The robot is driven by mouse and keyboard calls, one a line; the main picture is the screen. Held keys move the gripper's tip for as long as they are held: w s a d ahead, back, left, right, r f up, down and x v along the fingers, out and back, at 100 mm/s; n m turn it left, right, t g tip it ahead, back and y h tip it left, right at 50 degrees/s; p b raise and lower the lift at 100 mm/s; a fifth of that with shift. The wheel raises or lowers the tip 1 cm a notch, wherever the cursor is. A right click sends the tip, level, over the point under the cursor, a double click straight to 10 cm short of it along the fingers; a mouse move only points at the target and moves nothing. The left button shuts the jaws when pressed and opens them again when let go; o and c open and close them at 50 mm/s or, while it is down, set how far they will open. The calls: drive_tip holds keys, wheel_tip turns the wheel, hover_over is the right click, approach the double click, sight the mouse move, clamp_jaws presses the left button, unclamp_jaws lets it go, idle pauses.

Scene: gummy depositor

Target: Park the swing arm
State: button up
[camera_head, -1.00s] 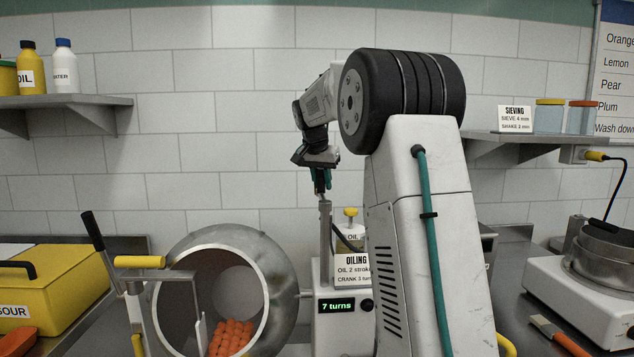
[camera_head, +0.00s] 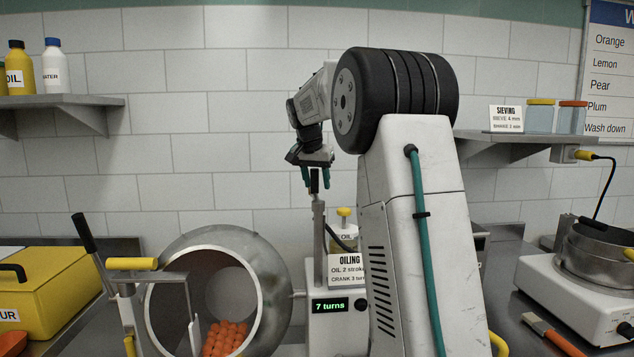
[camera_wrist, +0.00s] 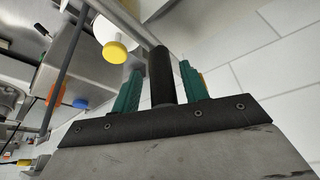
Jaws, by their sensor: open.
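An upright grey metal post (camera_head: 318,232) with a black grip on top stands behind the display box, beside the drum. The grip (camera_wrist: 161,75) shows in the wrist view between two teal fingers. My gripper (camera_head: 316,178) is open around the grip, with a gap visible on each side; the fingers also show in the wrist view (camera_wrist: 160,90). At the left, a metal bracket (camera_head: 172,284) with a yellow handle (camera_head: 132,264) and a black-ended lever (camera_head: 84,232) stands before the drum. No label shows which part is the swing arm.
The steel drum (camera_head: 278,290) holds orange pieces. The box display (camera_head: 330,306) reads "7 turns". An oiling card (camera_head: 348,270) and a yellow-knobbed oiler (camera_head: 344,212) stand close to the post. A yellow box (camera_head: 45,290) is at left, a sieve machine (camera_head: 590,290) at right.

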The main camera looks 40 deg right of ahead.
drive_tip(key=v, duration=0.7)
drive_tip(key=shift+s+r, duration=0.1)
drive_tip(key=shift+r, duration=0.1)
drive_tip(key=shift+a, duration=0.3)
drive_tip(key=s+a+f+n+y, duration=0.1)
drive_tip(key=s+a+f+n, duration=0.15)
drive_tip(key=s+a, duration=0.65)
drive_tip(key=s+a+f+n+y, duration=0.15)
drive_tip(key=s+a+n, duration=0.35)
drive_tip(key=a, duration=0.7)
drive_tip(key=s+a+f+n, duration=0.1)
drive_tip(key=s+a+f, duration=0.3)
drive_tip(key=s, duration=0.3)
drive_tip(key=s+a+f+n+y, duration=0.1)
drive_tip(key=s+a+f+n, duration=0.1)
drive_tip(key=s+a+f, duration=0.2)
drive_tip(key=s+a+f+n, duration=0.2)
drive_tip(key=s+a+f, duration=0.2)
drive_tip(key=s+f, duration=0.4)
drive_tip(key=shift+s, duration=1.2)
